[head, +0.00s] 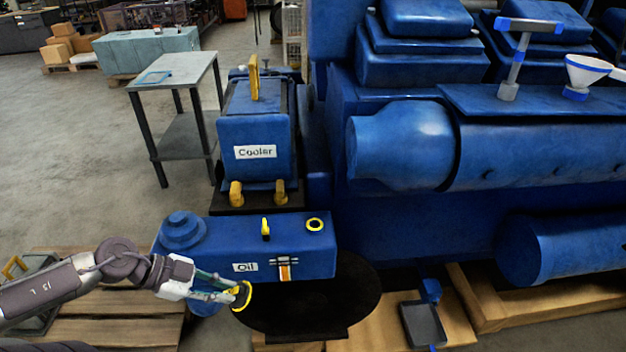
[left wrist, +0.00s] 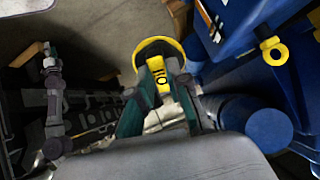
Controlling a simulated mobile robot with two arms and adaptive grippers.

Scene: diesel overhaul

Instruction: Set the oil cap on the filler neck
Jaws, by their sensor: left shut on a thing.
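The yellow oil cap (head: 241,296) is in my left gripper (head: 231,293), low in front of the blue oil unit (head: 210,255). In the left wrist view the cap (left wrist: 158,62) shows its "Oil" lettering, and the fingers (left wrist: 160,100) are shut on its grip.
A yellow handle (head: 265,228) stands on the unit's top, left of the neck. A sight gauge (head: 284,269) is on its front. The blue cooler (head: 254,135) stands behind. A round black pan (head: 350,295) and a wooden pallet (head: 110,330) are below.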

